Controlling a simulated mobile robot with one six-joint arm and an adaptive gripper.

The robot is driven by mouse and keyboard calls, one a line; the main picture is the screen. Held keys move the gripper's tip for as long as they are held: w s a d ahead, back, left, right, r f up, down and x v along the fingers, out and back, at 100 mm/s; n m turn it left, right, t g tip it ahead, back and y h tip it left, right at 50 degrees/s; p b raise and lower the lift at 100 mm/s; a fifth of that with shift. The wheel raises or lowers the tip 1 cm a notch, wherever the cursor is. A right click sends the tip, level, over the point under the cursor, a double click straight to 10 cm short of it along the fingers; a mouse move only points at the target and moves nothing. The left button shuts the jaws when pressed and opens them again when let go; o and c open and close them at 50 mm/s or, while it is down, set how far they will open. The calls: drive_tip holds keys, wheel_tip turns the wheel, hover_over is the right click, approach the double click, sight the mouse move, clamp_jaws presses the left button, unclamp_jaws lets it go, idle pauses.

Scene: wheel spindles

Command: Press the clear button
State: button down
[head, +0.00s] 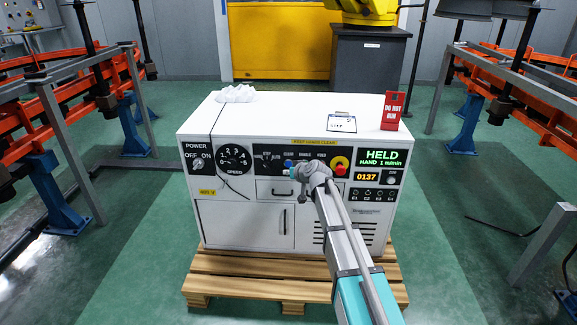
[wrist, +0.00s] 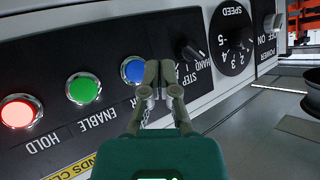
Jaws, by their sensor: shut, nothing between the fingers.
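The clear button looks like the blue one (wrist: 133,69) in the wrist view, which is turned upside down; its label is mostly hidden by my fingers. My gripper (wrist: 158,74) is shut and empty. Its fingertips overlap the right edge of the blue button in that view; I cannot tell whether they touch it. In the head view my arm reaches to the front of the white control cabinet (head: 215,140) and hides part of the button row. A bit of blue (head: 288,163) shows beside my wrist there.
The green ENABLE button (wrist: 83,89) and the lit red HOLD button (wrist: 19,113) sit beside the blue one. A selector knob (wrist: 190,54) is on the other side. The display (head: 382,158) reads HELD.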

drive_tip(key=shift+s, duration=1.3)
drive_tip(key=s+d+f+m+g+h, duration=0.1)
drive_tip(key=s+d+f+g+h, duration=0.15)
drive_tip(key=s+d, duration=0.6)
drive_tip(key=s+d+f+m+g+h, duration=0.2)
drive_tip(key=s+d+f+g, duration=0.2)
drive_tip(key=s, duration=1)
drive_tip(key=s+d+f+m+g+h, duration=0.1)
drive_tip(key=s+d+f+g+h, duration=0.2)
drive_tip(key=s+d, duration=0.6)
wheel_tip(320, 180, up, 34)
drive_tip(key=s+a+p, duration=0.1)
drive_tip(key=s+p, duration=0.1)
drive_tip(key=p, duration=3.2)
drive_tip(key=shift+s+a, duration=0.15)
drive_tip(key=shift+a, duration=0.25)
